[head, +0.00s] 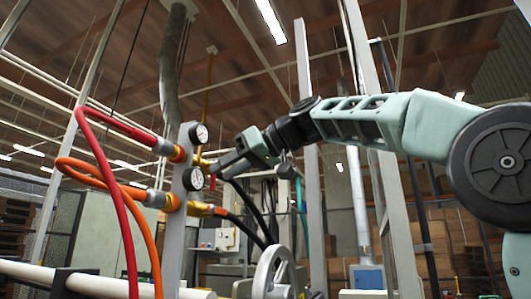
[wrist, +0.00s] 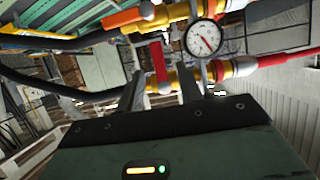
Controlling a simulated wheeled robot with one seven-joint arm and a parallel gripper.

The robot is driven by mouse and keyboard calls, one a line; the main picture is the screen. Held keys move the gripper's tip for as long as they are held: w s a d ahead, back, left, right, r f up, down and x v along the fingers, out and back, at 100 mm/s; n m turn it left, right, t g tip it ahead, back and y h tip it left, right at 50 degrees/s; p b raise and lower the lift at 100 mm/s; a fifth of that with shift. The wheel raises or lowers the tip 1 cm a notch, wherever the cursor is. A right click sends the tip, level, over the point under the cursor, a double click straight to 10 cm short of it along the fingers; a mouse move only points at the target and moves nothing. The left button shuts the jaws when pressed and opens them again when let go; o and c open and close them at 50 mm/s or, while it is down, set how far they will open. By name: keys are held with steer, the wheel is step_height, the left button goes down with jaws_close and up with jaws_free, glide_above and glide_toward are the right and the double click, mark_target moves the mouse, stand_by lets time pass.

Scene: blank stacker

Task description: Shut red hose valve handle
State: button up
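The red valve handle (wrist: 158,62) shows in the wrist view as a short red bar beside the yellow pipe fitting. In the picture it lies between the two dark fingers of my gripper (wrist: 160,82), which are apart. Whether the fingertips touch it or reach around it, I cannot tell. In the head view my gripper (head: 222,163) is close to the manifold, just right of the gauges, and partly hides the valve. The red hose (head: 118,178) joins the manifold's upper fitting on the left; its end also shows at right in the wrist view (wrist: 287,57).
Two round gauges, an upper (head: 198,134) and a lower (head: 193,179), sit on the grey post (head: 178,215). An orange hose (head: 108,178) joins below the red one. A grey handwheel (head: 273,275) stands lower right. Dark hoses hang behind the gripper.

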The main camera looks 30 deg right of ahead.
steer(key=b+v, duration=0.1)
steer(key=v, duration=1)
steer(key=shift+s+d, duration=0.1)
steer(key=shift+d, duration=0.05)
